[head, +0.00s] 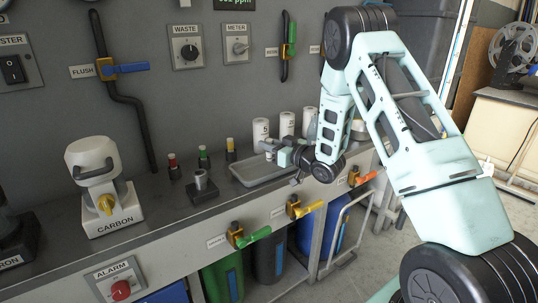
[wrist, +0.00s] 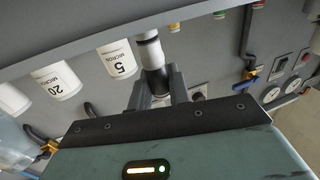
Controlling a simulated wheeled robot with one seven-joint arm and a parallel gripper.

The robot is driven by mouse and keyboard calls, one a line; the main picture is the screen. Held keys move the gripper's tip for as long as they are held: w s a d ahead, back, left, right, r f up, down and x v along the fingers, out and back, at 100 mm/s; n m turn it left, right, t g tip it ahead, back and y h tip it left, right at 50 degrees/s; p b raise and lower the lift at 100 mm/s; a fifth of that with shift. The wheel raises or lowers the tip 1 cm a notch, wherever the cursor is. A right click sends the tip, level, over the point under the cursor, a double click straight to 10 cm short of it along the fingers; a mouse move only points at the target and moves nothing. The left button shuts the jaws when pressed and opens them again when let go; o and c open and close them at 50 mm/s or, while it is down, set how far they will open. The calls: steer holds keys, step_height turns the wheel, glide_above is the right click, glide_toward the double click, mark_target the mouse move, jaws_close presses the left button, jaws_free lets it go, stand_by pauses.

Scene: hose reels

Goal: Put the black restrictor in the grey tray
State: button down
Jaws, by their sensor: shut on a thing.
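The grey tray (head: 245,181) lies on the bench, in the middle of the head view, a shallow rectangle with a raised rim. My gripper (head: 270,149) is over the tray's right half, pointing left. In the wrist view my gripper (wrist: 160,88) is shut on a dark cylinder with a pale band, which appears to be the black restrictor (wrist: 154,55). My arm hides the tray's right end.
White micron-marked canisters (head: 261,130) stand behind the tray. Small pieces with red (head: 172,160), green (head: 203,153) and yellow (head: 230,145) tops stand left of it, near a block with a grey post (head: 201,182). The white carbon unit (head: 100,185) is farther left. Valve handles line the front edge.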

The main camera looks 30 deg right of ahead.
mark_target(269, 154)
steer(key=shift+f, duration=1.55)
steer(key=c, duration=1.3)
jaws_free()
